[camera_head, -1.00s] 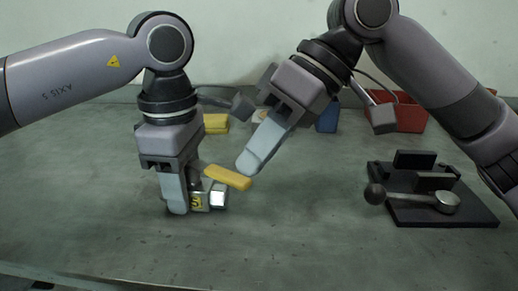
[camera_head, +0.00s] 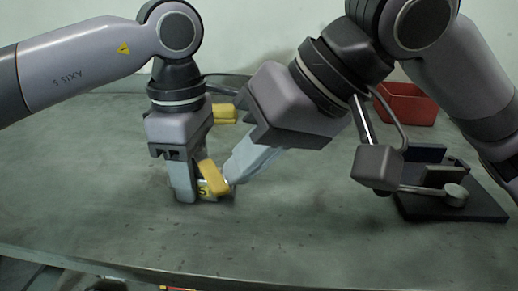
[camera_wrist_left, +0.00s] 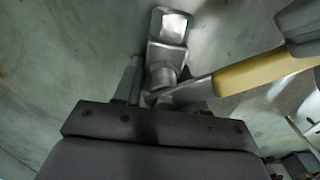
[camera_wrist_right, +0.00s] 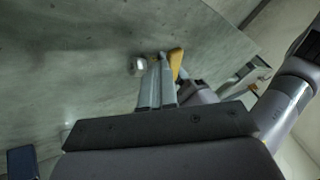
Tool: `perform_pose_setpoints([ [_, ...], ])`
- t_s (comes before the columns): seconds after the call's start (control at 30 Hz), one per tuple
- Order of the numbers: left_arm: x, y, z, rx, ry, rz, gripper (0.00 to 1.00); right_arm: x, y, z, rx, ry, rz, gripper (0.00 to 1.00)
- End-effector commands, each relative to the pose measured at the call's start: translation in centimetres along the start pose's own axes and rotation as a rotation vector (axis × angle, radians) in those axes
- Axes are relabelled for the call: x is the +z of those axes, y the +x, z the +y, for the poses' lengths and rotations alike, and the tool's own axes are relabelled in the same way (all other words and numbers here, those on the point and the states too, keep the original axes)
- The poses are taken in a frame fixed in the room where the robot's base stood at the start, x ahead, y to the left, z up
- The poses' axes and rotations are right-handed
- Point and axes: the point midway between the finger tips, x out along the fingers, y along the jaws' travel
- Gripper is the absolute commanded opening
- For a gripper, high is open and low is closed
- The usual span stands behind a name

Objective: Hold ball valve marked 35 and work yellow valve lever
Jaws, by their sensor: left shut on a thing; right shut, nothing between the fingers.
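In the left wrist view the metal valve body (camera_wrist_left: 166,45) sticks out beyond the fingers. The yellow lever (camera_head: 213,178) slants toward the front edge; it also shows in the left wrist view (camera_wrist_left: 255,73) and the right wrist view (camera_wrist_right: 176,62). My right gripper (camera_head: 236,172) is shut and empty, its fingertips beside the lever's outer part, apparently touching it.
A black stand (camera_head: 470,210) with a round-ended metal arm is at the right, partly behind my right arm. A red bin (camera_head: 405,104) and a yellow block (camera_head: 224,114) stand at the back. The table front is clear.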

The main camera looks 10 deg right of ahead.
Motion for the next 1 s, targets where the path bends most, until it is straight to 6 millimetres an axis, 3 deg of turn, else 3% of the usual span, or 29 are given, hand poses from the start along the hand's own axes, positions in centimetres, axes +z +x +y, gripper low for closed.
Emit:
perform_pose_setpoints([
  [0.43,0.1,-0.1,0.1,0.004,-0.004,-0.003,0.00,0.7,1.5,-3.7,0.062,0.114,0.061,0.00],
  [1.0,0.2,0.1,0.0,0.000,0.001,-0.002,0.00,-0.3,1.5,-2.5,0.067,0.134,0.065,0.00],
])
